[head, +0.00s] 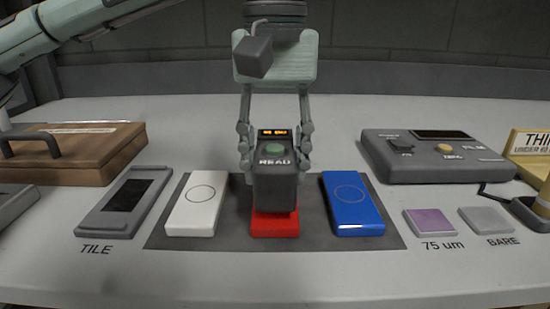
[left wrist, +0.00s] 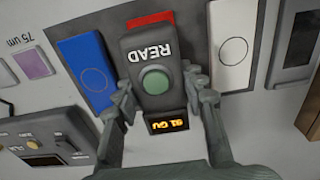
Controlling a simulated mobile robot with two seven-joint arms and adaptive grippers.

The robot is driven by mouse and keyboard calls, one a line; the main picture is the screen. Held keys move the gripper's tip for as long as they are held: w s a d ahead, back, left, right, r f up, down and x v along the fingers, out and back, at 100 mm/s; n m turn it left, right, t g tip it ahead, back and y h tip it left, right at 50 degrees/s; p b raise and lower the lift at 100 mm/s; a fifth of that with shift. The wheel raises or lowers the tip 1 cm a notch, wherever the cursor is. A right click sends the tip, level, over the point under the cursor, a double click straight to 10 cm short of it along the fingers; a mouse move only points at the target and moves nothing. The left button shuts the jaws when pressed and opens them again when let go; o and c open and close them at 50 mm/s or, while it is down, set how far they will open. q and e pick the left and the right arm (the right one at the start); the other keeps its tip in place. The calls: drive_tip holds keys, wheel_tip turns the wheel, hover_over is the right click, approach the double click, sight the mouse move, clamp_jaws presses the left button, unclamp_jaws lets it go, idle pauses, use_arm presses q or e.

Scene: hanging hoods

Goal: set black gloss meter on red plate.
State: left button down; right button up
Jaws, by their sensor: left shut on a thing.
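The black gloss meter (head: 273,187) has a green button, the word READ and a lit orange display. My left gripper (head: 274,158) is shut on it, one finger on each side. The meter is upright over the red plate (head: 274,226), covering its rear part; I cannot tell whether it touches the plate. In the left wrist view the meter (left wrist: 150,48) sits between the fingers of my gripper (left wrist: 158,92), and only an end of the red plate (left wrist: 150,19) shows. My right gripper is in neither view.
A white plate (head: 197,204) and a blue plate (head: 352,204) flank the red one on a dark mat (head: 400,244). A tile holder (head: 124,202) and brown case (head: 80,158) lie left. A grey film gauge (head: 430,168), purple square (head: 430,222) and bare square (head: 486,220) lie right.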

use_arm(q)
drive_tip(key=shift+f+b, duration=0.35)
drive_tip(key=shift+f, duration=0.25)
idle(0.5)
drive_tip(key=c, duration=0.8)
unclamp_jaws()
wheel_tip(320, 180, up, 12)
drive_tip(key=shift+r, duration=0.1)
